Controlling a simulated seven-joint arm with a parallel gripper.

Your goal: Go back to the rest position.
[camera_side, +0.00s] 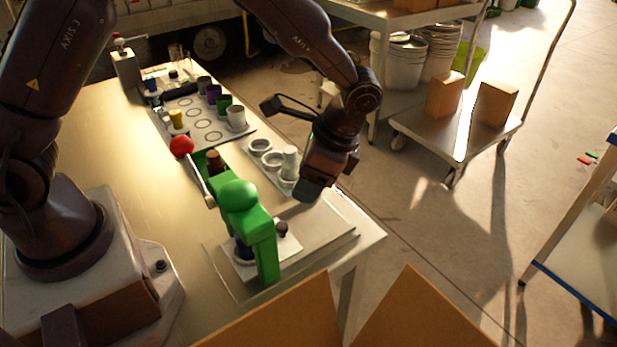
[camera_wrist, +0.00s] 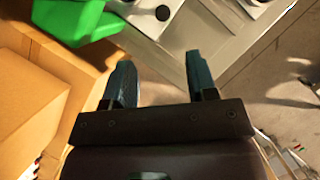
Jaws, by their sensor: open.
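My gripper (camera_wrist: 161,80) shows in the wrist view with its two dark blue fingers apart and nothing between them. In the side view my gripper (camera_side: 308,190) hangs above the right edge of the metal table (camera_side: 120,180), to the right of a green press (camera_side: 245,215). The press has a lever with a red ball (camera_side: 181,146) at its end, tilted up to the left. The press also shows at the top left of the wrist view (camera_wrist: 75,18), apart from my fingers.
A tray of coloured cups (camera_side: 208,125) and a holder with round openings (camera_side: 262,150) sit beyond the press. Cardboard boxes (camera_side: 420,315) stand at the front edge. A cart with boxes (camera_side: 450,130) stands behind. The floor (camera_side: 430,215) to the right is open.

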